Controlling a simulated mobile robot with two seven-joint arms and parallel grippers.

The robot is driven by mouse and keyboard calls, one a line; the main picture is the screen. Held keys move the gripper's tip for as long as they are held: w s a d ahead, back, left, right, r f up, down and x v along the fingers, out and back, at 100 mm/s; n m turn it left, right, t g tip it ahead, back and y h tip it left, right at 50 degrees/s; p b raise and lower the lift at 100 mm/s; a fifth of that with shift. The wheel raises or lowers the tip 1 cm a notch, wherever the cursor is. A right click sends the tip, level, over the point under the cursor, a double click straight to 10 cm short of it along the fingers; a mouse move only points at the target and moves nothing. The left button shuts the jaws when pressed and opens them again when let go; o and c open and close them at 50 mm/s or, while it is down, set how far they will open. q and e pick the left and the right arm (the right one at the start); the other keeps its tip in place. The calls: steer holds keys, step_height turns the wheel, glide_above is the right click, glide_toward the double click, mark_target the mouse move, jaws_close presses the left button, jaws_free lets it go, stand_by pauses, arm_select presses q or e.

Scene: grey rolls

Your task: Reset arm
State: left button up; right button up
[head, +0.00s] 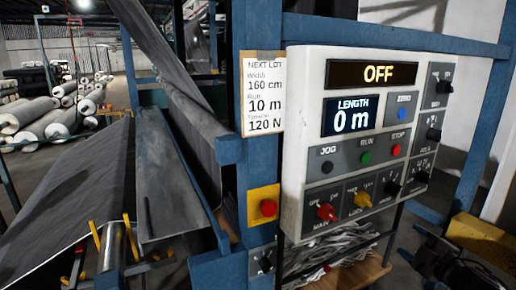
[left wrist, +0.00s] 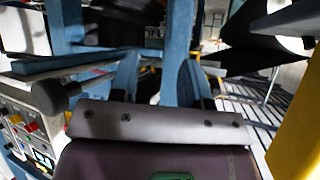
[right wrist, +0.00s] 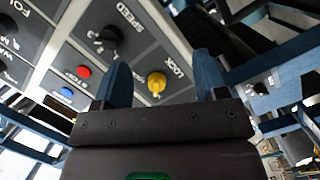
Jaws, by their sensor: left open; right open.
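My right gripper (head: 428,258) is low at the right of the head view, below and to the right of the control panel (head: 299,120). In the right wrist view its blue fingers (right wrist: 161,64) stand apart with nothing between them; the panel with its yellow lock knob (right wrist: 156,83) shows beyond. My left gripper (left wrist: 160,72) is open and empty in the left wrist view, and I cannot make it out in the head view. The panel reads OFF on its upper display (head: 378,74) and 0 m on the length display (head: 351,115). The red main knob (head: 327,212) is below.
A blue frame (head: 264,28) carries the panel. A paper note (head: 264,95) and a red button (head: 268,208) on a yellow plate are on its left. A sloping grey sheet (head: 75,180) fills the left, with several rolls (head: 62,122) behind. A yellow block (head: 480,240) is at the right.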

steer(key=s+a+f+m+g+h, duration=0.1)
steer(key=s+a+f+m, duration=0.5)
steer(key=s+f, duration=0.6)
steer(key=s+a+f+m+g+h, duration=0.2)
steer(key=s+a+f+m+g, duration=0.2)
steer(key=s+a+f+m, duration=0.3)
steer(key=s+a+f, duration=0.2)
steer(key=s+f, duration=0.3)
steer(key=s, duration=0.3)
steer(key=shift+a+f+b, duration=0.2)
steer(key=shift+b, duration=0.15)
